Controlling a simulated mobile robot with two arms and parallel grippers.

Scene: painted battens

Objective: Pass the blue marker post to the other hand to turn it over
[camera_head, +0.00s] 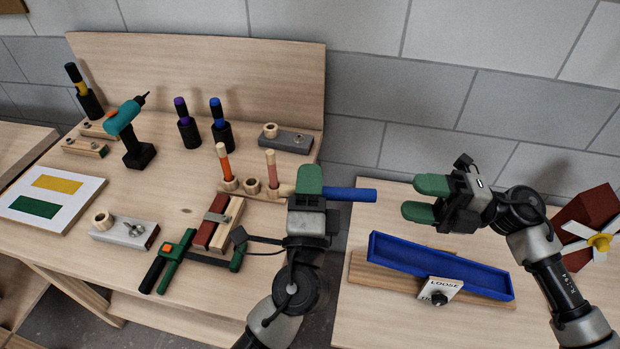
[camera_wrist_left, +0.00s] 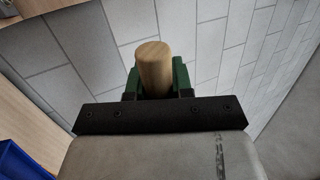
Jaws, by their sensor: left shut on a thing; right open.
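The blue marker post (camera_head: 352,194) lies roughly level in my left gripper (camera_head: 309,180), its blue end sticking out to the right. Its bare wooden end (camera_wrist_left: 155,68) faces the left wrist camera, between the green fingers. The middle of the post is hidden by the gripper in the head view. My right gripper (camera_head: 424,198) is open and empty, to the right of the blue end, with a gap between them.
A tilted blue tray (camera_head: 440,264) labelled "LOOSE" sits on the right table below my right gripper. A clamp (camera_head: 174,262) and red-and-wood battens (camera_head: 213,231) lie left of my left arm. A teal drill (camera_head: 124,117) and a wooden back panel (camera_head: 220,75) stand behind.

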